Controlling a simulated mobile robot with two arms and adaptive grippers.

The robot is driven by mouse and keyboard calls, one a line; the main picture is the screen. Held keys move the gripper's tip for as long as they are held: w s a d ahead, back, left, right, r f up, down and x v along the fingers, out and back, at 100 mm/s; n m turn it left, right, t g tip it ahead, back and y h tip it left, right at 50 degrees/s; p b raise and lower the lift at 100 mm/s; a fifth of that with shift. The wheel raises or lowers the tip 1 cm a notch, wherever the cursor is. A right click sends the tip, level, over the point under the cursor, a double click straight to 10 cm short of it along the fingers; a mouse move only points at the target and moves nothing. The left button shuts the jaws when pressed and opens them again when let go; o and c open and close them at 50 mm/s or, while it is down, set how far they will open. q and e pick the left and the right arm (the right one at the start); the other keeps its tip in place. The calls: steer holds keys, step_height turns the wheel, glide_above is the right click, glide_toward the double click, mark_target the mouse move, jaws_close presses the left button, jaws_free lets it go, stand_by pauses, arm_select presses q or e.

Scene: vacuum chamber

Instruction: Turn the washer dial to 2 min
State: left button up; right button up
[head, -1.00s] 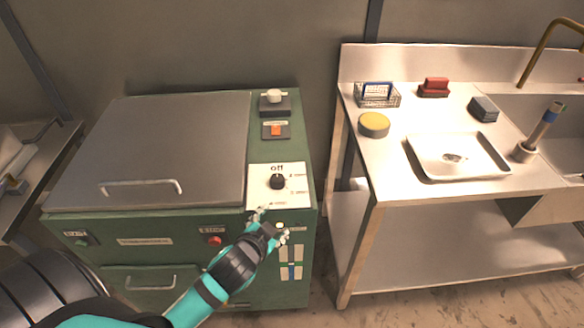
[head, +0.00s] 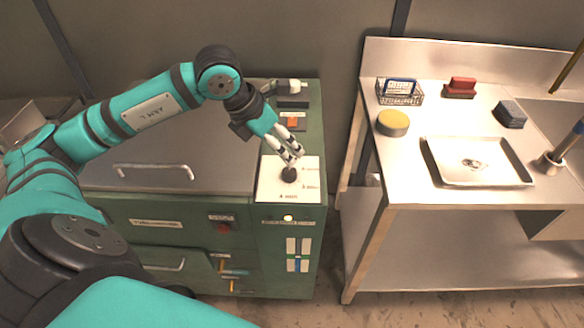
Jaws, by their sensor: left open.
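The washer (head: 135,210) is a green machine with a grey metal lid at the left of the head view. Its black dial (head: 289,175) sits on a white label plate (head: 272,190) on the right part of the top. My left gripper (head: 290,156) is open and points down just above the dial. Its fingertips are at or very near the knob; I cannot tell if they touch. The gripper hides the upper part of the plate, and the dial's pointer direction is not clear. My right gripper does not show.
Behind the gripper are an orange switch (head: 292,121) and a pale knob on the washer top. A gap separates table and washer.

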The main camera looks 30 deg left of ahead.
mark_target(289, 171)
arm_select(q)
steer(key=a+y, duration=0.2)
steer(key=a, duration=0.2)
steer(key=p+x, duration=0.3)
steer(key=x, duration=1.3)
steer(key=shift+d+f, duration=0.15)
steer(key=shift+f, duration=0.1)
steer(key=shift+w+n, duration=0.1)
steer(key=shift+n, duration=0.2)
steer(key=shift+c, duration=1.1)
steer(key=c, duration=0.9)
